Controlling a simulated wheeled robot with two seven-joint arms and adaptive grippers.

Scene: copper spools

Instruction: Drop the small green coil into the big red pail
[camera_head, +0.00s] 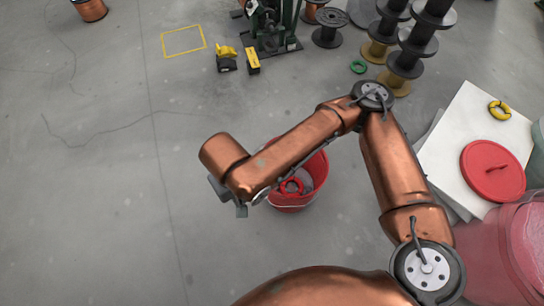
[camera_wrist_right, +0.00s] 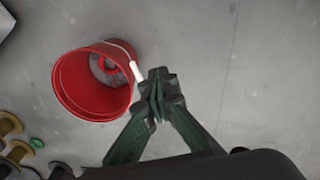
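The small green coil (camera_head: 358,66) lies flat on the floor at the upper right in the head view, beside the black spool stacks. It also shows in the right wrist view (camera_wrist_right: 37,143) at the lower left. The red pail (camera_head: 318,166) stands on the floor, partly hidden behind my right forearm; a red coil (camera_head: 291,186) lies inside it. In the right wrist view the pail (camera_wrist_right: 72,98) is left of my right gripper (camera_wrist_right: 158,76), whose fingertips are together with nothing seen between them. In the head view, this gripper (camera_head: 241,210) is left of the pail. My left gripper is out of view.
Spools (camera_head: 405,62) stand stacked near the green coil. A white board (camera_head: 447,155) at right bears a red lid (camera_head: 486,172) and a yellow coil (camera_head: 499,110). A pink-red container (camera_head: 525,240) stands at lower right. The floor at left is mostly clear.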

